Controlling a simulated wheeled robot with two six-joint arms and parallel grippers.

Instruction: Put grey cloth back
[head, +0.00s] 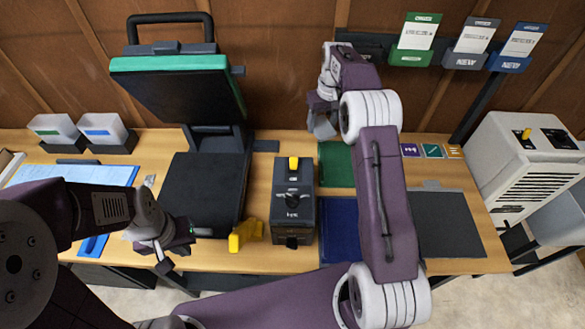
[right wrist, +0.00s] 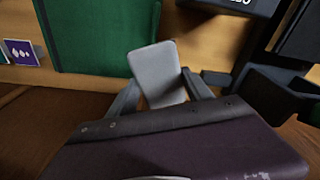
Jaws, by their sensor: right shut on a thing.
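My right gripper (head: 320,105) is shut on a light grey, flat, round-cornered piece, which looks like the grey cloth (head: 325,126). It hangs below the fingers, above the back of the table near the wall. In the right wrist view the grey cloth (right wrist: 158,72) stands out between the two fingers (right wrist: 160,98). My left gripper (head: 171,261) is over the front edge of the table at left, empty, its fingertips seemingly apart. A dark grey mat (head: 448,225) lies flat at the table's right, beyond my right forearm.
A green mat (head: 336,165) and a blue mat (head: 339,222) lie left of my right forearm. A heat press (head: 205,180) stands open at left, a dark box device (head: 293,205) beside it. Labelled green, grey and blue holders (head: 464,60) hang on the wall. A white machine (head: 525,160) stands at right.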

